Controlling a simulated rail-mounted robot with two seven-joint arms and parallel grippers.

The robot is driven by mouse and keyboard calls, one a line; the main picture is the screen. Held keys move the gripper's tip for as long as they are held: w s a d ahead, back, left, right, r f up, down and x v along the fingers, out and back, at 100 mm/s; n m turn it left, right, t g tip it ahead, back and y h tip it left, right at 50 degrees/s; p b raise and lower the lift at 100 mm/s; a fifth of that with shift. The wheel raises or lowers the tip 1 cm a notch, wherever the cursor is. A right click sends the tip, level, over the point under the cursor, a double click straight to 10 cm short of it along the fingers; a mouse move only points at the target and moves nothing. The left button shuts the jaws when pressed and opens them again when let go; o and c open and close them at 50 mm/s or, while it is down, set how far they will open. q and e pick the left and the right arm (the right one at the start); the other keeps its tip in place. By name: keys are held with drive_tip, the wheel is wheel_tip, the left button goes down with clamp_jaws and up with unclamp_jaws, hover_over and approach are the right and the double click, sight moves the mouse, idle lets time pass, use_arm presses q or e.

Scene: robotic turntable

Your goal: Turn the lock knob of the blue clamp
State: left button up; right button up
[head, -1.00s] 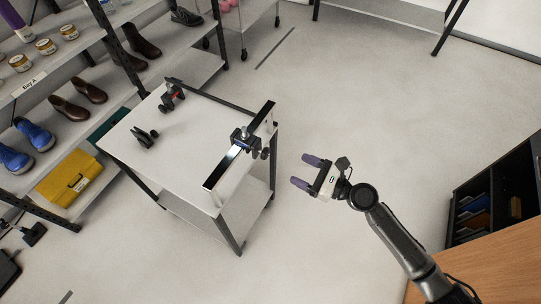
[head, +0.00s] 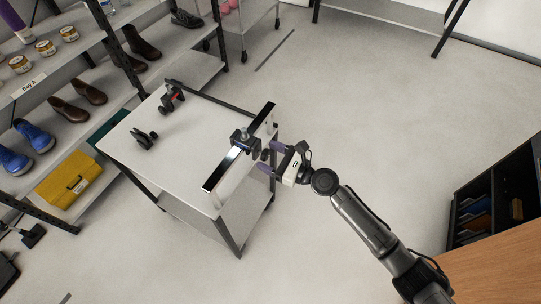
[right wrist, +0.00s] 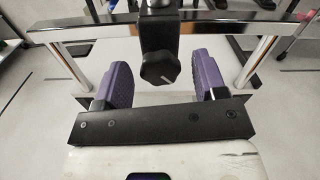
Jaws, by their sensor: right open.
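The blue clamp (head: 240,137) sits on a dark, shiny rail (head: 223,169) along the right edge of a white cart. Its black lock knob (head: 265,154) sticks out on the side facing my right arm. In the right wrist view the knob (right wrist: 160,68) shows a pale line on its face, beneath the clamp body (right wrist: 158,32). My right gripper (head: 270,157) is open with its purple fingers pointing at the knob. In the right wrist view the knob appears between the fingers, with a gap on each side. My left gripper is not in view.
The cart top (head: 190,130) also holds a clamp with a red part (head: 172,95) and a small black clamp (head: 144,138). Shelving with shoes and a yellow case (head: 70,179) stands at left. Open floor (head: 350,110) lies right of the cart.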

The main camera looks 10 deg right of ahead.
drive_tip(key=c, duration=0.9)
